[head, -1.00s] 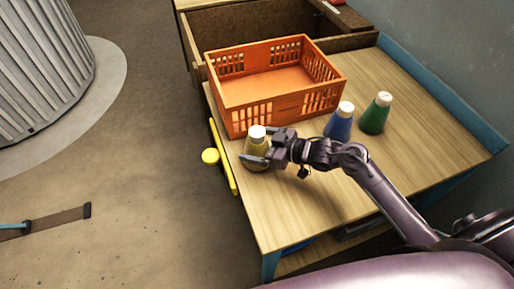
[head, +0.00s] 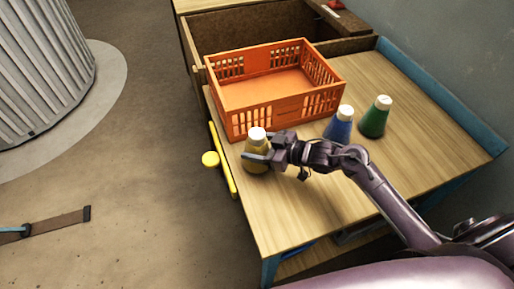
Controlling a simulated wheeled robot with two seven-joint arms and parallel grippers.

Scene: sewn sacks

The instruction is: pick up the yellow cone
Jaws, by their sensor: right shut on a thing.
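The yellow cone (head: 257,160) has a white top and stands upright on the wooden table (head: 300,215), near its left edge and in front of the orange crate. My right gripper (head: 258,156) comes in from the right and is shut on the cone, with its fingers around the body below the white top. The fingers hide part of the cone's middle. I cannot tell any gap between its base and the table. My left gripper is not in view.
An orange crate (head: 279,107), empty, stands just behind the cone. A blue cone (head: 339,125) and a green cone (head: 375,118), both white-topped, stand to the right, beyond my right arm. A yellow handle-like part (head: 222,160) runs along the table's left side. The table front is clear.

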